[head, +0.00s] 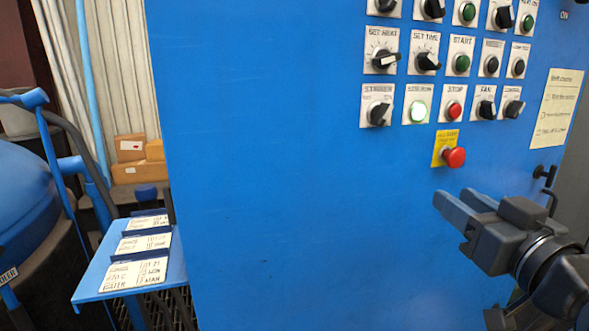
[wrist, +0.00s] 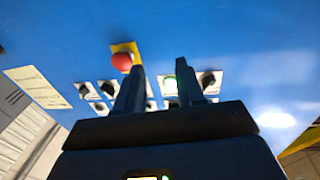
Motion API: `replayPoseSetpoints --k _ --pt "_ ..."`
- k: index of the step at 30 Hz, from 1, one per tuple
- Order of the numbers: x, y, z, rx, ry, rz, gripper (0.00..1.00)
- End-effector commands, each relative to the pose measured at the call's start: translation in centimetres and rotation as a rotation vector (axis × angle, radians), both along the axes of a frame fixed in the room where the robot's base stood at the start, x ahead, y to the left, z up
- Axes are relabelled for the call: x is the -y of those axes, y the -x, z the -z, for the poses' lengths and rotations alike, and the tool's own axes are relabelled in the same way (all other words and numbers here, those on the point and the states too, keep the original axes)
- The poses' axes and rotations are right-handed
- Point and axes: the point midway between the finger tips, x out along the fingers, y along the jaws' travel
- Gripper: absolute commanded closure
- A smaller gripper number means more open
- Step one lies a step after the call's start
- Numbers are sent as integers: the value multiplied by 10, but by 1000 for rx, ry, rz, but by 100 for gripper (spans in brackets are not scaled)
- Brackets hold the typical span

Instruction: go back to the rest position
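My gripper (head: 455,197) is at the lower right in the head view, in front of the blue control cabinet (head: 270,180). It appears just below the red emergency button (head: 455,157) on its yellow plate. In the wrist view my gripper (wrist: 160,67) has its two dark fingers apart with nothing between them. The exact gap between the fingertips and the panel cannot be told.
Rows of knobs and buttons, including a lit button (head: 418,111), fill the cabinet's upper right. A paper notice (head: 557,108) and a small black hook (head: 545,174) are at right. A blue shelf with cards (head: 88,284) stands left, near a round blue vessel (head: 35,205).

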Motion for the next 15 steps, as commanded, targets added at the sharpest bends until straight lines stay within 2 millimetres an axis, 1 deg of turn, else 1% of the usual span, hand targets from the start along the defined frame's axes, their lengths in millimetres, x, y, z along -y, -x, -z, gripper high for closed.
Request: replayPoseSetpoints --k 1,6,8,9,11,12,14,15 --pt "-3 10 22 -21 -24 12 62" --pt "-8 45 80 -64 -80 66 62" --pt "-9 60 99 -78 -94 84 62" --pt "-10 71 110 -89 -101 96 62" --pt "-12 87 127 -104 -112 113 62" --pt "-12 99 138 -114 -115 125 62" --pt "-14 117 153 -129 -119 141 62" --pt "-14 129 163 -140 -119 151 62"
